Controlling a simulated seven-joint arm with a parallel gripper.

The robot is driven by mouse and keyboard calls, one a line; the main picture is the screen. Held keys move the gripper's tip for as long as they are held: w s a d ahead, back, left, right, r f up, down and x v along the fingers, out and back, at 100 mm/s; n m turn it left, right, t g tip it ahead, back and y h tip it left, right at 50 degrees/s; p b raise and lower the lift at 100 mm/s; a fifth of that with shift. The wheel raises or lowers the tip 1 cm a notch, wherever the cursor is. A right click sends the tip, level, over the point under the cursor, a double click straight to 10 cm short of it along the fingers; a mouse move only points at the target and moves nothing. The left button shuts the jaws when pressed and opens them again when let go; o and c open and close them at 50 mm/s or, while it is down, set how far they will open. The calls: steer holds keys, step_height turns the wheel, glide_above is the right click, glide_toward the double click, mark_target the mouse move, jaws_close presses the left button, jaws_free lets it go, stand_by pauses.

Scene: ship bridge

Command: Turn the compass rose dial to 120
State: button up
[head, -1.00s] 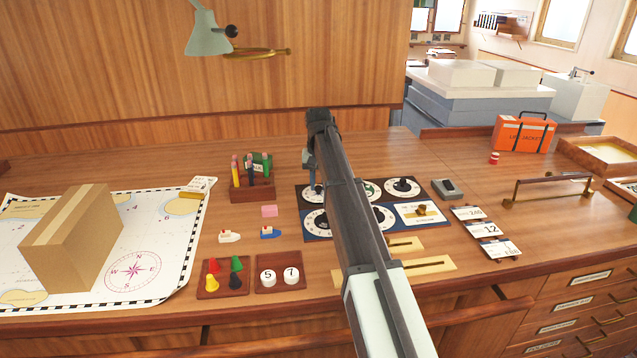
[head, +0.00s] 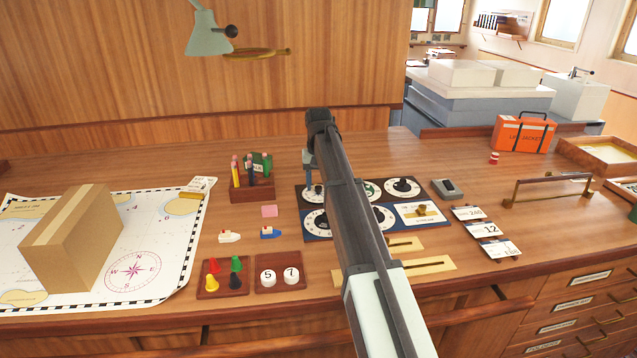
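A dark panel (head: 301,203) on the desk carries several white round dials with black knobs. A dial with a green mark in its middle (head: 370,188), in the top row, looks like the compass rose dial; my arm covers its left part, and I cannot read its setting. My gripper (head: 311,180) points down over the top-left dial (head: 306,195), close to its knob. The fingers are small and partly behind my arm, so I cannot tell whether they are open, or touch the knob.
A carton (head: 75,240) sits on the chart at left. Right of the panel are a small grey box (head: 447,189), number cards (head: 481,230) and a brass rail (head: 550,180).

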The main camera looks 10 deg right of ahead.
mark_target(318, 187)
step_height(318, 187, up, 14)
stand_by(0.8)
steer(key=shift+a+f, duration=0.1)
